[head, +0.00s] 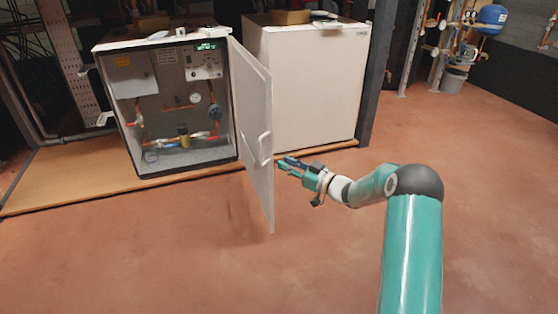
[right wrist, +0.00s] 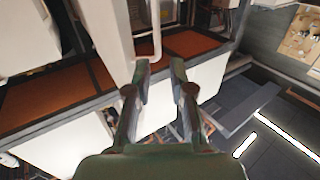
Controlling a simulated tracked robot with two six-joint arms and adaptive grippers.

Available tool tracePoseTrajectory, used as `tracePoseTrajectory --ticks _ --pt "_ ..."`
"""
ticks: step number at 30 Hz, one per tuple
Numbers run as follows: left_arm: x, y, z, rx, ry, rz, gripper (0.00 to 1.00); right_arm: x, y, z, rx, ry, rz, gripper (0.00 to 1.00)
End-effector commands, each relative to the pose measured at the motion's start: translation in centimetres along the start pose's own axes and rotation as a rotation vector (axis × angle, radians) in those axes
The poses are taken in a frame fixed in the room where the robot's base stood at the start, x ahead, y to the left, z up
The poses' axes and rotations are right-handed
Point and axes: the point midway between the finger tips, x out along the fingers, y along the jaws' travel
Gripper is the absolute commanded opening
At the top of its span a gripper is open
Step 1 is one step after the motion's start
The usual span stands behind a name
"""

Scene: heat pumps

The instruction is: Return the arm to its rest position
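My right arm (head: 412,240) reaches in from the lower right of the head view. Its gripper (head: 284,165) is just right of the open cabinet door (head: 258,110), near the door's white handle (head: 265,148). In the right wrist view the two fingers (right wrist: 161,66) are apart with nothing between them. The handle (right wrist: 156,35) shows beyond the fingertips there, and it looks apart from them. My left gripper is not in view.
The open heat pump cabinet (head: 98,45) shows pipes, a gauge (head: 195,98) and a control panel (head: 203,62). A closed white unit (head: 315,95) stands behind the door. A grey bucket (head: 453,82) is at the back right. The floor (head: 490,170) at right is clear.

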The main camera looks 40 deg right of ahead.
Motion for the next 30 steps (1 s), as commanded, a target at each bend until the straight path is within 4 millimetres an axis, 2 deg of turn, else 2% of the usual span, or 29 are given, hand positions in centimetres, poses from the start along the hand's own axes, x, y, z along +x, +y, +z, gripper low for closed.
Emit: tracePoseTrajectory --ticks 7,11,14,17,19,22,24,26,29,30 --pt "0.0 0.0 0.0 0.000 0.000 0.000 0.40 0.3 -0.3 -0.1 0.000 0.002 -0.006 0.22" --pt "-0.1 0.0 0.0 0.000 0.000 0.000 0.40 2.1 -2.5 -0.6 0.004 0.013 -0.052 0.22" --pt "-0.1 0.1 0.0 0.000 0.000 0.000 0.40 4.7 -6.6 -0.3 0.028 0.017 -0.126 0.22" --pt "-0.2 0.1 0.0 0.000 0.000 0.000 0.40 7.2 -12.7 1.3 0.114 -0.002 -0.208 0.22" --pt "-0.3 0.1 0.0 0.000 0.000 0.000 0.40 8.5 -17.5 3.3 0.211 -0.045 -0.238 0.22" --pt "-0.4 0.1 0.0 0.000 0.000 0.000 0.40 9.0 -24.2 7.4 0.340 -0.163 -0.242 0.22" --pt "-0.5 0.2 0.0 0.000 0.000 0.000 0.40 8.3 -28.4 10.7 0.413 -0.274 -0.226 0.22" --pt "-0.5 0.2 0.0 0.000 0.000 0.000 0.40 6.9 -31.7 13.6 0.463 -0.383 -0.209 0.22" --pt "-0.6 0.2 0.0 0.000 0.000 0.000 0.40 3.2 -36.5 18.3 0.520 -0.587 -0.171 0.22" --pt "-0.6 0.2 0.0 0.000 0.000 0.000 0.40 1.3 -38.1 20.0 0.534 -0.671 -0.153 0.22"
